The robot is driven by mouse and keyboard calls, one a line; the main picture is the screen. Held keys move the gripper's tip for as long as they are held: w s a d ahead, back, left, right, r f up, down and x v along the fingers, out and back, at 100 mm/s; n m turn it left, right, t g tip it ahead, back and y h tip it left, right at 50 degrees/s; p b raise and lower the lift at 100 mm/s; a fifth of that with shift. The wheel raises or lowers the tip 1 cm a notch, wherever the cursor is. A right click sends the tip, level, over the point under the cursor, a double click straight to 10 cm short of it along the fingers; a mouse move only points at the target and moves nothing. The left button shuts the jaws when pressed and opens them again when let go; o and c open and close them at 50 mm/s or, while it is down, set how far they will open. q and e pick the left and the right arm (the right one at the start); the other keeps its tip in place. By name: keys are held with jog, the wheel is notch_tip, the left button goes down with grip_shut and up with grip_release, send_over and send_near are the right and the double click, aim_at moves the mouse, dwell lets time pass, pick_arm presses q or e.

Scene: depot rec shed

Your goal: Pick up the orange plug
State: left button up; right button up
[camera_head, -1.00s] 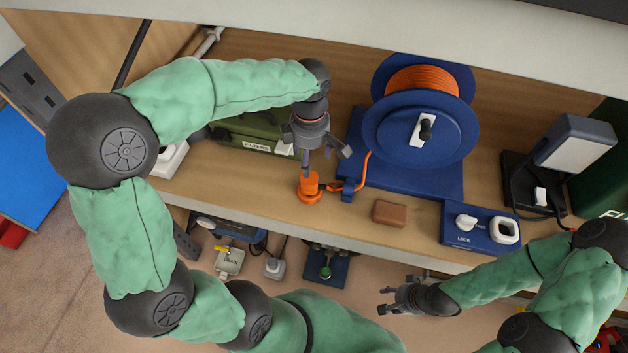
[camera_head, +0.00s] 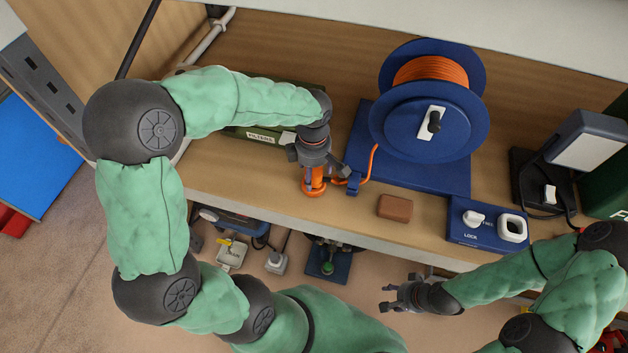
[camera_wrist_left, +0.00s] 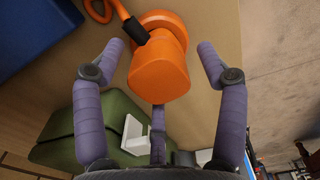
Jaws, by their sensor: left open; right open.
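The orange plug (camera_head: 313,190) stands upright on the wooden bench near its front edge. Its orange cable runs right, past a blue clip, to the cable reel. My left gripper (camera_head: 316,176) is above it, pointing down, with its fingers open around the plug's upper part. In the left wrist view the plug (camera_wrist_left: 158,66) lies between the spread purple fingers of my left gripper (camera_wrist_left: 158,58), with gaps on both sides. My right gripper (camera_head: 388,296) is open and empty, in front of the bench edge at lower right.
The blue reel (camera_head: 430,140) with orange cable stands right of the plug. A brown block (camera_head: 395,207) and a blue switch panel (camera_head: 480,238) sit along the front edge. A green box (camera_head: 262,134) labelled FILTERS is behind my left gripper. A shelf overhangs the back.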

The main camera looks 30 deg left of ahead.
pick_arm(q)
jog(key=c, duration=1.2)
jog(key=shift+c, duration=0.2)
jog(key=shift+r, duration=0.15)
